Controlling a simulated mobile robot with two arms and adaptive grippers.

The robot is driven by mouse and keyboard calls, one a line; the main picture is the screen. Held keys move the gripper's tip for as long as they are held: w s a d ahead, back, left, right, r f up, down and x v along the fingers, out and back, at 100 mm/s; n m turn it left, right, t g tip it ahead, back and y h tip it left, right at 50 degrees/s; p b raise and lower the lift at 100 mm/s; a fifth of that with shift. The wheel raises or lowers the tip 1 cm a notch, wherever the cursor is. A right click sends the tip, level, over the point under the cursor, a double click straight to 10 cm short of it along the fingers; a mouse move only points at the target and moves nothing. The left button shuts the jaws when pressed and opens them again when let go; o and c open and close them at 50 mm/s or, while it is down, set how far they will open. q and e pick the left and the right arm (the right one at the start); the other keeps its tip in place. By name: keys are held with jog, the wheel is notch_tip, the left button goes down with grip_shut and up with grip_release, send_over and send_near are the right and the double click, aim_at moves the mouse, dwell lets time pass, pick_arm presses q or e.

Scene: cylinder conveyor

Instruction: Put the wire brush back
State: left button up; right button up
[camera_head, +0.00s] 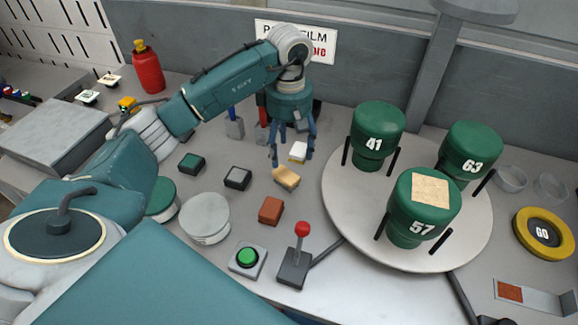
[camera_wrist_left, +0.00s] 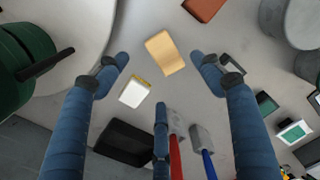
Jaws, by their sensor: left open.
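I cannot tell for certain which thing is the wire brush. A tan block with a stepped end (camera_head: 286,178) lies on the bench, and it also shows in the left wrist view (camera_wrist_left: 165,53). A small white block with a yellowish edge (camera_head: 298,151) lies nearby, also in the left wrist view (camera_wrist_left: 133,92). A blue handle (camera_head: 232,113) and a red handle (camera_head: 263,135) rise from grey blocks near the wall. My left gripper (camera_head: 291,155) is above the white block, fingers spread and empty; the left wrist view shows its fingers (camera_wrist_left: 160,78) apart. My right gripper is out of view.
A round turntable (camera_head: 345,215) with green drums numbered 41, 63 and 57 stands on the right. A red-knobbed lever (camera_head: 302,230), green button (camera_head: 247,257) and brown block (camera_head: 271,210) are in front. A red bottle (camera_head: 148,70) stands far left.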

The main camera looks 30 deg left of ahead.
pick_arm(q)
notch_tip(320, 180, up, 3)
jog(key=shift+f, duration=0.1)
dwell(0.3)
